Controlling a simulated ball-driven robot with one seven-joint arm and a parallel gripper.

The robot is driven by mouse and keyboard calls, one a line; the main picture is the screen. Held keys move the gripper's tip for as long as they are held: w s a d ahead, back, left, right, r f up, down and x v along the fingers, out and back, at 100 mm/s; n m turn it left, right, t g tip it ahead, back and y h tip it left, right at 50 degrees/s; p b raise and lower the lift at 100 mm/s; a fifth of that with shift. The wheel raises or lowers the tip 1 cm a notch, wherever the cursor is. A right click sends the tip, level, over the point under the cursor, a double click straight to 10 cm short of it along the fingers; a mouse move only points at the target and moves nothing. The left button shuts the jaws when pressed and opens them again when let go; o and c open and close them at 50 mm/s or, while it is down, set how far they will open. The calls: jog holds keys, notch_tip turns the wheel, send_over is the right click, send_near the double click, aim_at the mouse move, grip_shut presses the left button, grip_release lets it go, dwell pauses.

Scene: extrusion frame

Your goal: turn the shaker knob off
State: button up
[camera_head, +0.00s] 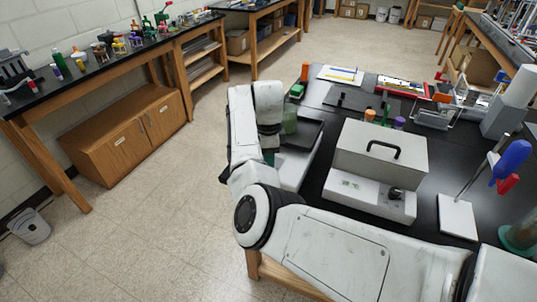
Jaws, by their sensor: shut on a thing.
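The shaker (288,172) is a low white unit with a dark platform on top, on the black bench just right of my arm. A greenish flask (290,121) stands on the platform. My gripper (268,152) points down at the shaker's left end, below my folded wrist. It is shut, and it appears to be on the shaker knob there. My own arm and wrist hide the knob, so its setting cannot be read. A bit of green shows beside the gripper.
A white lidded box (380,152) with a black handle and its own black knob (395,194) stands right of the shaker. A stirring stand with a blue clamp (511,160) is farther right. Bottles with orange and purple caps stand behind the box. Open floor lies left.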

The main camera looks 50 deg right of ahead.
jog(key=n+p, duration=0.2)
jog(key=n, duration=0.3)
jog(key=shift+r+n+p, duration=0.15)
jog(key=shift+n+p, duration=0.15)
jog(key=shift+p, duration=0.1)
jog(key=n+p, duration=0.1)
jog(key=n, duration=0.3)
jog(key=shift+n+p, duration=0.3)
jog(key=n, duration=0.5)
jog(key=shift+w+n, duration=0.1)
jog(key=shift+n, duration=2.7)
jog(key=o, duration=1.1)
jog(key=shift+c, duration=0.2)
notch_tip(320, 180, up, 11)
jog(key=shift+f, duration=0.2)
